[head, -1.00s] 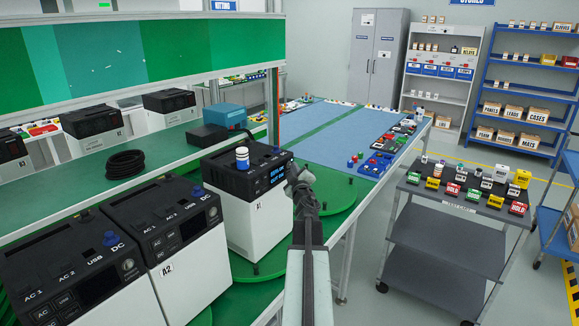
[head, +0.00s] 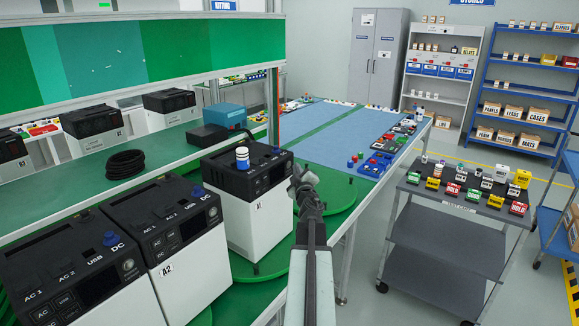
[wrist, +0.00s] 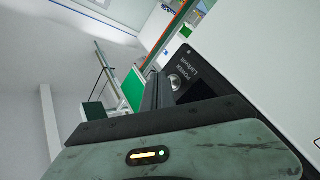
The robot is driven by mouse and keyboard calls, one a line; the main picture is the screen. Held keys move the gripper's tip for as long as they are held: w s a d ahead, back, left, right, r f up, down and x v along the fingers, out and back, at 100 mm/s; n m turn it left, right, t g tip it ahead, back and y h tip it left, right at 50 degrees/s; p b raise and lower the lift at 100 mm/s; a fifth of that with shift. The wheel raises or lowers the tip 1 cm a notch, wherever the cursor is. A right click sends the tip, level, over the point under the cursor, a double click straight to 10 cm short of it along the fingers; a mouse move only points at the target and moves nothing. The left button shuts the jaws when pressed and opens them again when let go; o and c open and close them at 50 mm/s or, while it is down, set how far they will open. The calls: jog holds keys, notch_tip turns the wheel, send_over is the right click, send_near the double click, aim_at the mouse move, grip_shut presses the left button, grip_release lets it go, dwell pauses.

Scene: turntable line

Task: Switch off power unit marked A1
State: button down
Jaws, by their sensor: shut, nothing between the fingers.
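The power unit marked A1 (head: 262,222) is a white box with a black top, standing on a green round plate. Its display (head: 279,172) is dark. A white and blue round container (head: 242,158) stands on its top. My gripper (head: 297,180) is shut and empty, close to the right part of the unit's black front panel. In the wrist view, a silver round button (wrist: 175,82) beside the word POWER shows just past my dark fingers (wrist: 151,92). I cannot tell whether the fingers touch it.
The unit marked A2 (head: 185,262) and another like unit (head: 85,285) stand at the left front. A coiled black cable (head: 126,164) and a teal box (head: 224,115) lie behind. A grey cart (head: 450,235) stands right, with clear floor between.

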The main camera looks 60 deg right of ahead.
jog(key=shift+s, duration=0.1)
jog(key=s, duration=0.5)
jog(key=shift+w, duration=0.1)
dwell(0.7)
